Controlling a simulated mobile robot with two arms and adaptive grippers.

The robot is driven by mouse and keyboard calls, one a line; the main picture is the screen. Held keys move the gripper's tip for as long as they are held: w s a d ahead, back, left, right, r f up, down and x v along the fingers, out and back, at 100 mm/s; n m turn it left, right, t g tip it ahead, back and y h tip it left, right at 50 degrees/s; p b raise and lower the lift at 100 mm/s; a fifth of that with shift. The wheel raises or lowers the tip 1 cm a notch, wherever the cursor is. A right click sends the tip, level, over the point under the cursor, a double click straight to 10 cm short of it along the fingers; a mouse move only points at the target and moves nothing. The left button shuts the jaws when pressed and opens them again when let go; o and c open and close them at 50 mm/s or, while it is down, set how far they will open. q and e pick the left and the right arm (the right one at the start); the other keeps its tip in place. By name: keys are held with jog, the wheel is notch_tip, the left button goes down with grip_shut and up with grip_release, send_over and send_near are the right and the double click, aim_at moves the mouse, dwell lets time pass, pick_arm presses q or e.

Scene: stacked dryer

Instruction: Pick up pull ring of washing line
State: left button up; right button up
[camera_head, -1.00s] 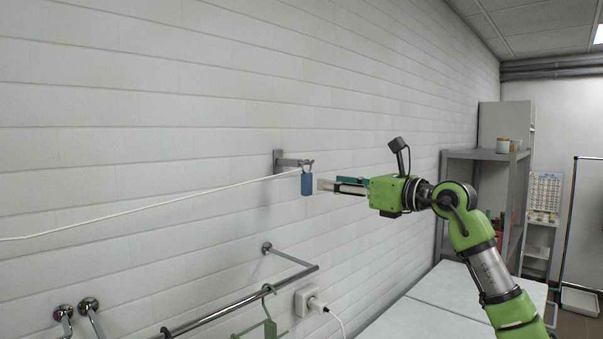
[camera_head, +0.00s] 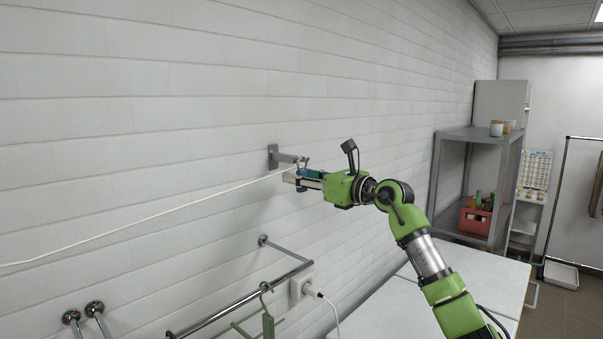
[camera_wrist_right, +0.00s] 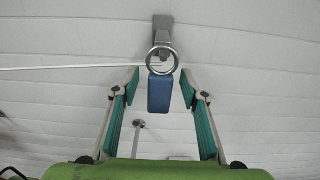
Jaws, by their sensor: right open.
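The pull ring of the washing line is a metal ring (camera_wrist_right: 162,60) with a blue block (camera_wrist_right: 159,95) hanging below it. The ring hangs at a grey wall bracket (camera_wrist_right: 163,26), where the white washing line (camera_head: 150,217) also ends. My right gripper (camera_wrist_right: 159,86) is open, with its two teal-padded fingers on either side of the blue block and gaps showing on both sides. In the head view the right gripper (camera_head: 293,179) is at the bracket and its fingers hide most of the block. My left gripper is not in view.
A chrome rail (camera_head: 240,300) with a green hanger (camera_head: 267,325) is on the wall below. A white plug and socket (camera_head: 302,288) sit beside it. White worktops (camera_head: 400,312) and a grey shelf (camera_head: 465,135) stand to the right. The wall above the bracket is bare.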

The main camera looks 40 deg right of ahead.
jog(key=shift+s, duration=0.1)
grip_shut()
jog(key=shift+r, duration=0.1)
